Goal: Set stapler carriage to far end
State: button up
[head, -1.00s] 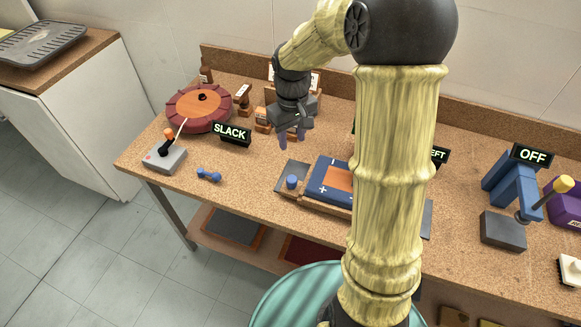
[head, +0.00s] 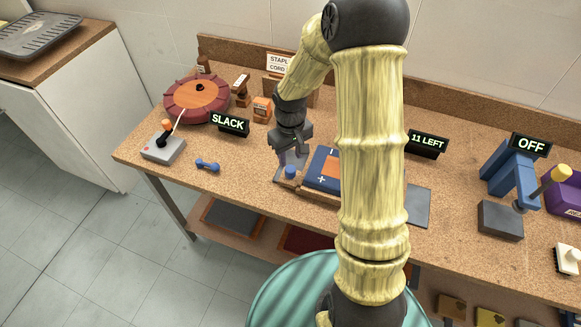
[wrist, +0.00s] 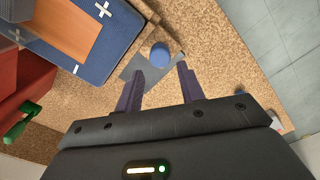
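A blue round knob (head: 290,171) stands on a grey plate at the left end of a blue panel (head: 322,170) with an orange strip and white crosses. No label marks the stapler carriage, so I cannot tell for certain which part it is. The knob (wrist: 160,52) and its grey plate (wrist: 136,68) show in the wrist view, just beyond my fingertips. My gripper (head: 288,158) is over the knob. It is open and empty in the wrist view (wrist: 159,72), with the knob in line with the gap between its purple fingers. My arm hides part of the panel.
A SLACK sign (head: 228,123), a joystick box (head: 163,148) and a small blue dumbbell-shaped piece (head: 207,165) are left. An 11 LEFT sign (head: 427,143) and a blue stand (head: 515,178) with a yellow-knobbed lever are right.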

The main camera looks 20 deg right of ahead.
aim_at(290, 169)
notch_tip(290, 169, down, 6)
jog(key=shift+f, duration=0.25)
jog(key=shift+c, duration=0.5)
